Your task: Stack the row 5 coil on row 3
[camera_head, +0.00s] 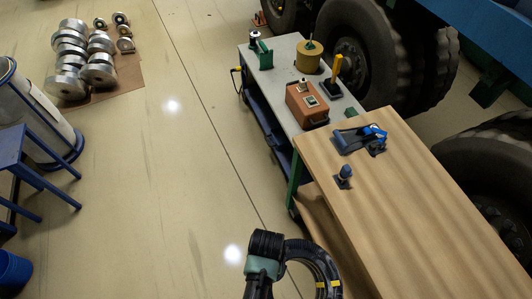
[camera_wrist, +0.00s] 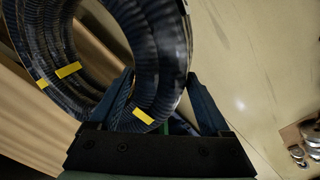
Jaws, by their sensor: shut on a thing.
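My gripper (camera_wrist: 163,110) is shut on a black ribbed hose coil (camera_wrist: 62,50) with yellow bands, its two fingers on either side of the coil's edge. The coil is upright, with its open centre showing. In the head view the same coil (camera_head: 322,262) hangs beside my wrist at the bottom, close to the wooden bench; the fingers are hidden there. Several silver round coils (camera_head: 70,60) stand in rows on a brown mat (camera_head: 118,82) at the upper left, some on top of others. I cannot tell which row is row 3 or row 5.
A wooden bench (camera_head: 430,210) carries blue and black fittings. Behind it a grey bench (camera_head: 285,55) holds a brown box (camera_head: 306,105) and a yellow drum (camera_head: 309,60). A blue stool (camera_head: 35,170) and white bin stand at the left. The floor (camera_head: 170,180) between is clear.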

